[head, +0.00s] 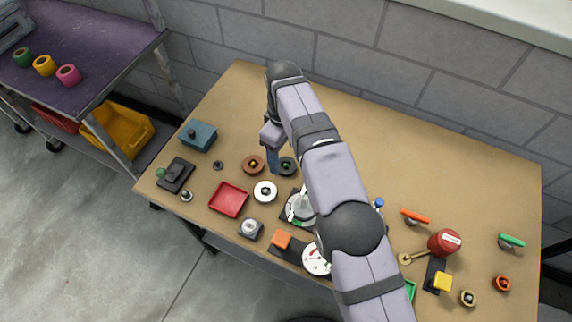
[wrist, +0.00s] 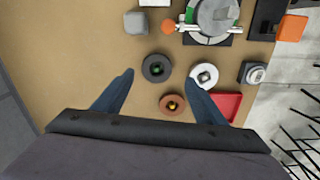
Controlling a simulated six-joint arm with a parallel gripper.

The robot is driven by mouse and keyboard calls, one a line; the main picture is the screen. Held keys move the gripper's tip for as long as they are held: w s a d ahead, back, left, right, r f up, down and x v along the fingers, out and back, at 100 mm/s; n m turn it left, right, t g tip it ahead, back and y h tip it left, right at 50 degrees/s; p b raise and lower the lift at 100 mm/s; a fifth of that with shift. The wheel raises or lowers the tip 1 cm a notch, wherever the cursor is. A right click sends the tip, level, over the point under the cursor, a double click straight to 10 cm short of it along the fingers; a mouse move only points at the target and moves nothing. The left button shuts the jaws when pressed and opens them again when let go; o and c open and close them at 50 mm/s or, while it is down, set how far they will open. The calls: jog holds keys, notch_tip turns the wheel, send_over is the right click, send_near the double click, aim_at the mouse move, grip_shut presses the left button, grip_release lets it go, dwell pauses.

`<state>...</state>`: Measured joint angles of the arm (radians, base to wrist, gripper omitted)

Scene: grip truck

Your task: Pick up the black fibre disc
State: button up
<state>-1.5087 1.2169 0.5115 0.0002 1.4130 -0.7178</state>
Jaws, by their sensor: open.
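The black fibre disc (head: 287,166) is a dark round disc with a small green centre, lying flat on the workbench (head: 420,160). In the wrist view the disc (wrist: 147,73) shows between and slightly beyond my fingertips. My gripper (head: 273,170) points down over the bench, and in the head view its fingers show just left of the disc. In the wrist view my gripper (wrist: 160,84) has its two blue fingers spread wide with nothing held between them. How high the fingertips are above the disc I cannot tell.
A brown disc (head: 253,164) and a white disc (head: 265,191) lie close to the black one. A red tray (head: 229,199) and a round fixture (wrist: 212,18) are nearby. A teal box (head: 198,135) stands further left. The bench behind the disc is clear.

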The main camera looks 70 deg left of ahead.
aim_at(286, 164)
jog(key=shift+w+a+f+p, duration=0.15)
jog(key=shift+f+p, duration=0.4)
jog(key=shift+f, duration=0.75)
jog(key=shift+w+f+p, duration=0.15)
jog(key=shift+f+p, duration=0.35)
jog(key=shift+f, duration=0.8)
jog(key=c, duration=1.1)
